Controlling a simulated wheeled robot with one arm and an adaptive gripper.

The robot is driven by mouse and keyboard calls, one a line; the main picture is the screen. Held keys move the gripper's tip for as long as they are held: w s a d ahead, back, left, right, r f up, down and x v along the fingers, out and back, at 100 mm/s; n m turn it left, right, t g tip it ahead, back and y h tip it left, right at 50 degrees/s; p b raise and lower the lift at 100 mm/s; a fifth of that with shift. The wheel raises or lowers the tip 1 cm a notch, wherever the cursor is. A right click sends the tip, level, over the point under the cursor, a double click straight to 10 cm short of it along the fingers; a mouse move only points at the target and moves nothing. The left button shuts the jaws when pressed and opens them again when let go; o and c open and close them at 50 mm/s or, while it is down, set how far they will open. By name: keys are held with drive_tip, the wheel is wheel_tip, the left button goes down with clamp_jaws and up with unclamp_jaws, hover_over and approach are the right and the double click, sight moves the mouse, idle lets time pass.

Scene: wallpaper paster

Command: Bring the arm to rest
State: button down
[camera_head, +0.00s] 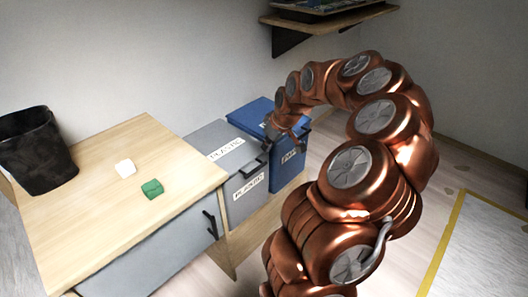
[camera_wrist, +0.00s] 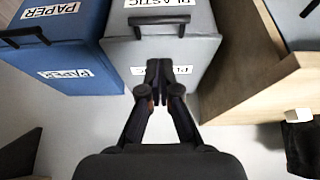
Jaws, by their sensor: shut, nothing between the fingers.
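My copper-coloured arm curves up and over in the head view, and its end reaches left toward the bins. My gripper (camera_head: 268,143) is small and partly hidden there, close to the blue and grey bins. In the wrist view my gripper (camera_wrist: 159,65) is shut and empty, with its dark fingertips together in front of the grey bin marked PLASTIC (camera_wrist: 203,50). I cannot tell whether the fingertips touch that bin.
The grey bin (camera_head: 208,138) and the blue PAPER bin (camera_head: 245,115) stand right of a wooden table (camera_head: 90,220). On the table are a black basket (camera_head: 38,150), a white block (camera_head: 125,167) and a green block (camera_head: 152,188). A shelf (camera_head: 340,20) hangs above. Floor is free at right.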

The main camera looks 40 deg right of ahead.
drive_tip(key=shift+s+r, duration=0.2)
drive_tip(key=shift+r, duration=0.35)
drive_tip(key=s+a+r+n+g+y, duration=0.1)
drive_tip(key=s+a+r, duration=0.1)
drive_tip(key=a, duration=0.8)
drive_tip(key=s+a+r+n+g, duration=0.1)
drive_tip(key=s+a+r+g, duration=0.15)
drive_tip(key=a, duration=0.85)
drive_tip(key=s+a+f+m+g, duration=0.15)
drive_tip(key=s+a, duration=0.25)
drive_tip(key=s, duration=0.4)
drive_tip(key=s+a+g+h, duration=0.15)
drive_tip(key=s+a, duration=0.25)
drive_tip(key=s, duration=0.4)
drive_tip(key=s+a+f+m+g, duration=0.15)
drive_tip(key=s+a, duration=0.25)
drive_tip(key=s, duration=0.5)
wheel_tip(320, 180, up, 19)
drive_tip(key=w+t+p, duration=0.1)
drive_tip(key=p, duration=1.6)
drive_tip(key=shift+w, duration=0.25)
drive_tip(key=shift+r, duration=0.1)
